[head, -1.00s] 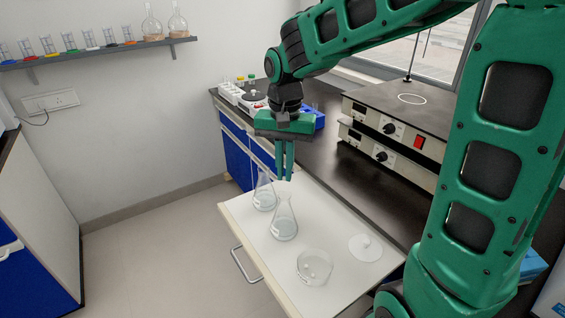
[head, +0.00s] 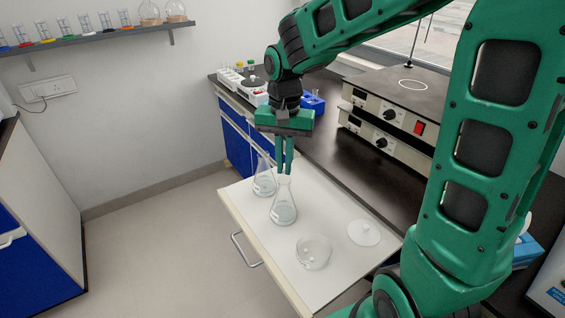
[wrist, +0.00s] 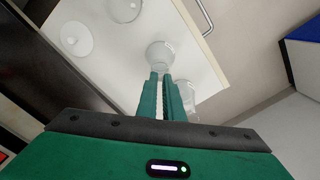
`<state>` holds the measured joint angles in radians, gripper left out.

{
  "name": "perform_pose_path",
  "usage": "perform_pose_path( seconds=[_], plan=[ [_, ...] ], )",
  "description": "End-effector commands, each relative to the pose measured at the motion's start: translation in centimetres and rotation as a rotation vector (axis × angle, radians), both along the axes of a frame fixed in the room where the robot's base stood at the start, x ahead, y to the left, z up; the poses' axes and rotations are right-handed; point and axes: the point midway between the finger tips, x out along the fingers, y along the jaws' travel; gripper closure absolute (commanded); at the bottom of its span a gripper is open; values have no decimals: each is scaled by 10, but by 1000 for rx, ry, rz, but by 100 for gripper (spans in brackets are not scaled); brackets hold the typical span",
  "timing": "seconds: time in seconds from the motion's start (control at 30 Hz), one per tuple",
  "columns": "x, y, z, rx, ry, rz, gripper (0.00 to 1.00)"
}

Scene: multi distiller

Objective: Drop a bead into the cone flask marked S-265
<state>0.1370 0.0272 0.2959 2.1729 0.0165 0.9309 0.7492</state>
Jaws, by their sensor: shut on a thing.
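Two glass cone flasks stand on the white pull-out board: a front flask (head: 284,210) and a back flask (head: 263,183). I cannot read a mark on either. My gripper (head: 285,172) points down right above the mouth of the front flask, its fingertips at or very near the rim. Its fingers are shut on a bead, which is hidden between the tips. In the wrist view, the fingertips (wrist: 161,76) overlap the mouth of the front flask (wrist: 161,55), and the back flask (wrist: 189,92) is partly behind the fingers.
A round glass dish (head: 314,254) with small beads sits at the board's front, with a clear lid (head: 364,233) lying to its right. The dark bench (head: 335,150) holds stacked instruments (head: 400,110) and a blue rack (head: 313,103). The floor left of the board is clear.

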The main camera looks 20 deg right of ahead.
Motion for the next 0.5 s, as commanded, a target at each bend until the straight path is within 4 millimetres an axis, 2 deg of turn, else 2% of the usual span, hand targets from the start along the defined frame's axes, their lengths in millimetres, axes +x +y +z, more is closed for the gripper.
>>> perform_pose_path(
  seconds=[0.43,0.5],
  plan=[
    [-1,0,0,0,0,-1,100],
    [-1,0,0,0,0,-1,79]
  ],
)
